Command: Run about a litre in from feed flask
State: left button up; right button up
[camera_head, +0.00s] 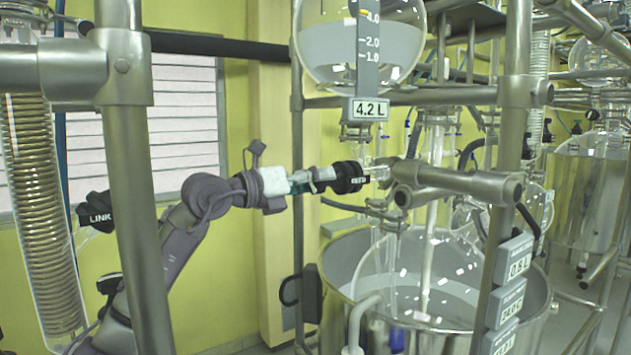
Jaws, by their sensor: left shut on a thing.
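The feed flask (403,46) is a round glass vessel at the top centre, holding clear liquid. A scale strip (368,52) and a plate reading 4.2 L (369,109) hang in front of it. My left gripper (364,176) reaches in level from the left, below the flask's neck. Its dark fingers are shut on the tap below the flask; they hide the handle, so I cannot tell how far it is turned. The glass of the tap (382,173) shows just right of the fingers. The large glass reactor (375,270) stands below in a steel jacket pot (335,262). My right gripper is out of view.
Steel frame posts (506,150) and a thick horizontal bar (460,182) stand close to the right of the tap. Display plates, one reading 0.5 L (519,262), hang at the right.

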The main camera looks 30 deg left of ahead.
pick_arm(q)
jog(key=shift+f, duration=0.1)
dwell(0.3)
jog(key=o, duration=1.2)
jog(key=shift+c, duration=0.2)
jog(key=v, duration=1.2)
